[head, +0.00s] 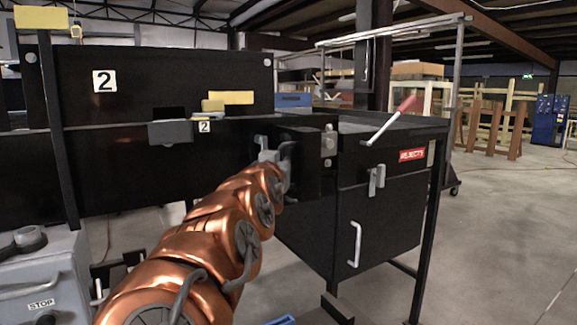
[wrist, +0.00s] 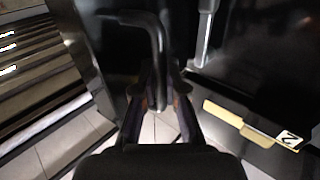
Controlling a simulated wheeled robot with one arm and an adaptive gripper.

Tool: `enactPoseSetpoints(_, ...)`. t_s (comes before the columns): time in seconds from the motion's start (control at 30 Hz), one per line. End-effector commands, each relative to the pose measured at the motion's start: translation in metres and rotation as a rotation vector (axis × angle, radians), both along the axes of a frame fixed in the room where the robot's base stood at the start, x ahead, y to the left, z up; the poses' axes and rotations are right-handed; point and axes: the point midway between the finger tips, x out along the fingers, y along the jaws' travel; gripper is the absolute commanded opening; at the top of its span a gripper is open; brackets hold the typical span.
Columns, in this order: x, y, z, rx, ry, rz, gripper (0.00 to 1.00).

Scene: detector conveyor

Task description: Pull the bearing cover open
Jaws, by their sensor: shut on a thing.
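The black bearing cover (head: 308,168) appears to be the dark panel at the end of the black conveyor housing, with grey metal fittings at its right edge. My gripper (head: 270,156) is at the left part of this panel, at the end of my copper arm. In the wrist view, my gripper (wrist: 158,88) has its two fingers closed around the lower part of a dark bent handle (wrist: 155,40). The handle's upper bar runs left to a dark panel. The fingertips partly hide the grip. I cannot tell how far the cover stands open.
A grey stop-button box (head: 42,280) is at lower left. Rollers (wrist: 35,75) show at left in the wrist view. Open floor lies at far right.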

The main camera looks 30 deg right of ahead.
Motion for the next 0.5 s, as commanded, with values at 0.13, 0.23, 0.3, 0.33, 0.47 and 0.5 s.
enactPoseSetpoints(0.13,0.0011,0.003,0.0005,-0.001,0.0,0.005,0.0)
enactPoseSetpoints(0.23,0.0014,0.0037,0.0006,-0.001,0.0,0.006,0.0)
enactPoseSetpoints(0.3,0.0014,0.0038,0.0006,-0.001,0.0,0.007,0.0)
enactPoseSetpoints(0.33,0.0015,0.0039,0.0006,-0.001,0.0,0.007,0.0)
enactPoseSetpoints(0.47,0.0012,0.0036,0.0007,-0.001,0.0,0.006,0.23)
enactPoseSetpoints(0.5,0.0011,0.0034,0.0006,-0.001,0.0,0.006,0.27)
